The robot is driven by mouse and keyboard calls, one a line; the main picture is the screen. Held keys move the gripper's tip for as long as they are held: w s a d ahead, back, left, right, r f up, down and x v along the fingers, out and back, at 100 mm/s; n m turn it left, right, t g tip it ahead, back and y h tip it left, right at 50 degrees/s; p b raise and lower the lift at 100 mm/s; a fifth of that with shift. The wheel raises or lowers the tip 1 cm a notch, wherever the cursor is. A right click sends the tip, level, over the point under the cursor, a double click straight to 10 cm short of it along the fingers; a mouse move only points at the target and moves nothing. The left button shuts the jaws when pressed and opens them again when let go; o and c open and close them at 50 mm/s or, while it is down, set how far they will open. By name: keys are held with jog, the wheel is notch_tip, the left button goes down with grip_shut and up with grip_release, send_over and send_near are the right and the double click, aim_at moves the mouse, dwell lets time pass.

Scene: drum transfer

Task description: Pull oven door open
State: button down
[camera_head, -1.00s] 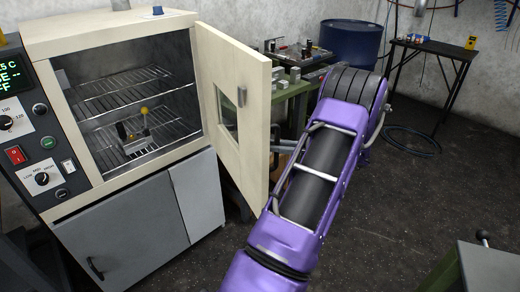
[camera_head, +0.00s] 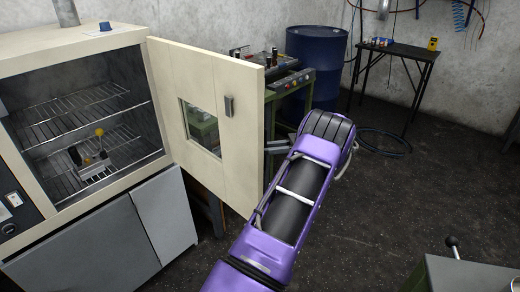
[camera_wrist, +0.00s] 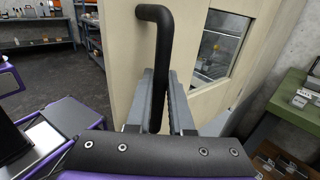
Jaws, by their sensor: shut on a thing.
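The oven door (camera_head: 203,110) is cream with a small window and stands swung out from the oven (camera_head: 75,120). The oven's chamber is open to view, with wire racks and a small object with a yellow knob (camera_head: 98,133) on one rack. In the wrist view the door (camera_wrist: 190,80) fills the middle, with its black bent handle (camera_wrist: 155,40). My gripper (camera_wrist: 158,95) is shut on the handle, one finger on each side. In the head view my gripper (camera_head: 277,147) is at the door's outer side, partly hidden by the door and my arm.
A green workbench (camera_head: 285,95) with parts stands behind the door. A blue drum (camera_head: 317,60) and a black table (camera_head: 400,55) are at the back. The dark floor (camera_head: 390,200) between is clear.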

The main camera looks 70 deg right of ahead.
dwell(0.4)
jog(key=c, duration=0.8)
grip_release()
jog(key=v, duration=0.5)
jog(key=shift+s+d, duration=0.2)
jog(key=shift+d, duration=0.05)
jog(key=shift+b+v, duration=0.4)
jog(key=shift+v, duration=0.6)
